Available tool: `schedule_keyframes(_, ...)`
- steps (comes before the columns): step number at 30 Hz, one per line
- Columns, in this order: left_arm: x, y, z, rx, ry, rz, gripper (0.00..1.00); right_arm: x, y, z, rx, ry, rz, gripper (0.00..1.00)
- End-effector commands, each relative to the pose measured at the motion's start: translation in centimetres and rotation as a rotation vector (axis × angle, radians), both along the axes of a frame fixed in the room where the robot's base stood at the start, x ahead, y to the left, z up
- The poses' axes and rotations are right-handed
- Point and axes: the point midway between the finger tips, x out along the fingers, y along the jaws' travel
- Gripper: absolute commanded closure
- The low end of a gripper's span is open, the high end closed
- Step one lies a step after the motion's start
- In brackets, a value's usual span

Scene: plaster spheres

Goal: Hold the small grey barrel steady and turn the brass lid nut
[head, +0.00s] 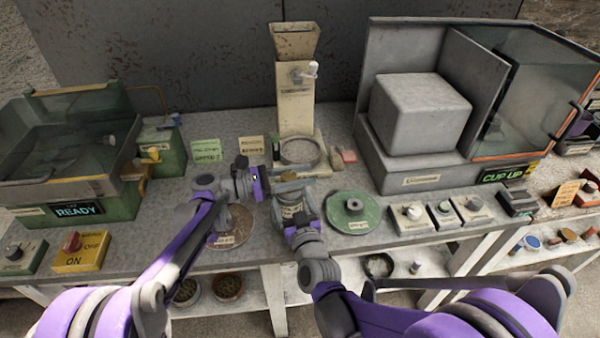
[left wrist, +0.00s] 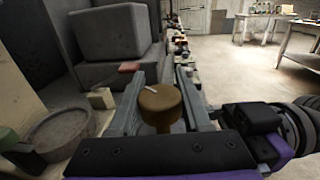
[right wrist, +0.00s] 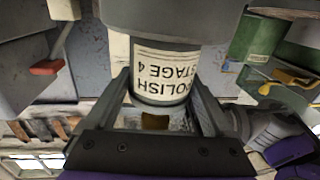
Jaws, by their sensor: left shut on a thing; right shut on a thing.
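The small grey barrel (head: 291,211) stands near the front edge of the bench, partly hidden by my grippers. Its white label, upside down in the right wrist view (right wrist: 165,72), reads "POLISH STAGE 4". My right gripper (head: 294,216) is shut on the barrel, with one finger on each side. The brass lid nut (left wrist: 160,106) is a round brown-gold knob with a pale mark on its top. My left gripper (head: 283,180) reaches in from the left above the barrel and is shut on the nut. The nut is mostly hidden in the head view.
A hopper stand (head: 295,105) with a round dish (head: 299,152) stands behind the barrel. A green disc (head: 352,212) lies to the right. A grey machine with a glass front (head: 425,180) stands at right, and a green "READY" basin (head: 80,211) at left.

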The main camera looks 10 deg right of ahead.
Motion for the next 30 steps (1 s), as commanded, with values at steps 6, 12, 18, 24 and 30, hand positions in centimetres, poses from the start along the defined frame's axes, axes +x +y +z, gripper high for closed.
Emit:
schedule_keyframes(6,-0.5,0.0,0.0,-0.001,0.0,-0.206,1.0,0.0,0.1,0.0,-0.002,0.001,0.002,0.62)
schedule_keyframes(12,-1.0,0.0,0.0,-0.001,-0.001,-0.381,1.0,0.0,0.1,0.0,-0.003,0.001,0.002,0.62)
schedule_keyframes(18,-1.5,0.1,0.0,-0.001,-0.001,-0.519,1.0,0.0,0.1,0.0,-0.003,0.001,0.002,0.62)
schedule_keyframes(24,-1.8,0.2,0.0,0.001,-0.002,-0.608,1.0,0.0,0.1,0.0,-0.003,0.001,0.002,0.62)
schedule_keyframes(30,-2.0,0.2,0.0,0.001,-0.002,-0.651,1.0,0.0,0.1,0.0,-0.004,0.0,0.003,0.62)
